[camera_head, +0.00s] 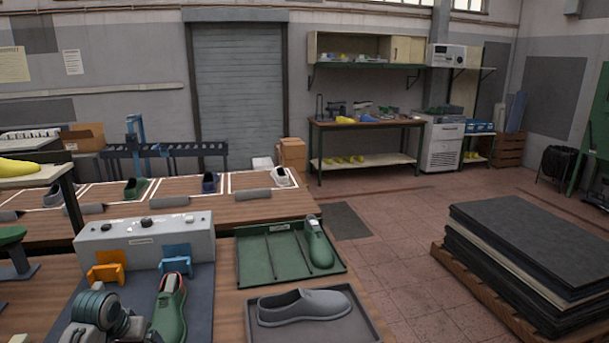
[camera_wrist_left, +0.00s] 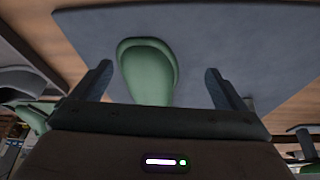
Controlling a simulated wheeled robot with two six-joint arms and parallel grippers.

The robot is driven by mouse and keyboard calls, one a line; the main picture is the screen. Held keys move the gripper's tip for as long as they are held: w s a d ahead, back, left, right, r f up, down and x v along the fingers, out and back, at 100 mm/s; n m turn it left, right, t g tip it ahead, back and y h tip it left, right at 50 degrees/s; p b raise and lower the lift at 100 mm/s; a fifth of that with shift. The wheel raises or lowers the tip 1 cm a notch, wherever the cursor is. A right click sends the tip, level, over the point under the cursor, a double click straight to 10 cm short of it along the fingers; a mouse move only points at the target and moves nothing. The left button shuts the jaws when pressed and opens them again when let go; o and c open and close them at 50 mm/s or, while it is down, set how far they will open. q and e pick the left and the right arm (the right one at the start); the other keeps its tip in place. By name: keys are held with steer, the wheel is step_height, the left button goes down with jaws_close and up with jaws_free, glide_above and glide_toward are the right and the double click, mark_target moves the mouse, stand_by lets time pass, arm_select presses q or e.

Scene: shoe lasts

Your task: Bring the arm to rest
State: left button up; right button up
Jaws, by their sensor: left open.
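My left gripper (camera_wrist_left: 158,69) is open, with its two dark fingers spread wide in the left wrist view. A green last (camera_wrist_left: 146,68) shows between and beyond the fingers, over a blue-grey mat (camera_wrist_left: 215,35). I see no finger closed on it; the exact gap is unclear. In the head view my left arm (camera_head: 95,308) is at the bottom left, beside a green last (camera_head: 170,318) with a reddish top on the mat (camera_head: 201,300). The fingertips are hard to make out there. My right gripper is not in view.
A grey box (camera_head: 146,240) with orange and blue holders stands behind the mat. To the right are a green tray (camera_head: 258,262) with a green last (camera_head: 318,243) and a dark tray (camera_head: 368,335) with a grey shoe (camera_head: 303,307). Stacked dark sheets (camera_head: 530,245) lie further right.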

arm_select(q)
steer(key=shift+m, duration=0.3)
steer(key=s+d+f, duration=0.2)
steer(key=s, duration=0.1)
steer(key=s+d+f, duration=0.1)
steer(key=f, duration=0.1)
steer(key=shift+s, duration=0.35)
steer(key=s+d+f+m, duration=0.1)
steer(key=s+d+f, duration=0.2)
steer(key=s, duration=0.3)
steer(key=s+d+f, duration=0.3)
steer(key=s, duration=0.3)
steer(key=s+d+r, duration=0.1)
steer(key=s+d, duration=0.1)
steer(key=s, duration=0.7)
steer(key=s+d+r, duration=0.1)
steer(key=s+d, duration=0.1)
steer(key=s, duration=0.8)
step_height(320, 180, down, 32)
steer(key=a+r+g+y+b, duration=0.1)
steer(key=a+g+b, duration=0.1)
steer(key=a, duration=0.1)
steer(key=s+f+g, duration=0.1)
steer(key=s+f, duration=1.7)
steer(key=f, duration=0.3)
steer(key=shift+s+a+b, duration=0.35)
steer(key=shift+b, duration=0.05)
steer(key=shift+f, duration=0.1)
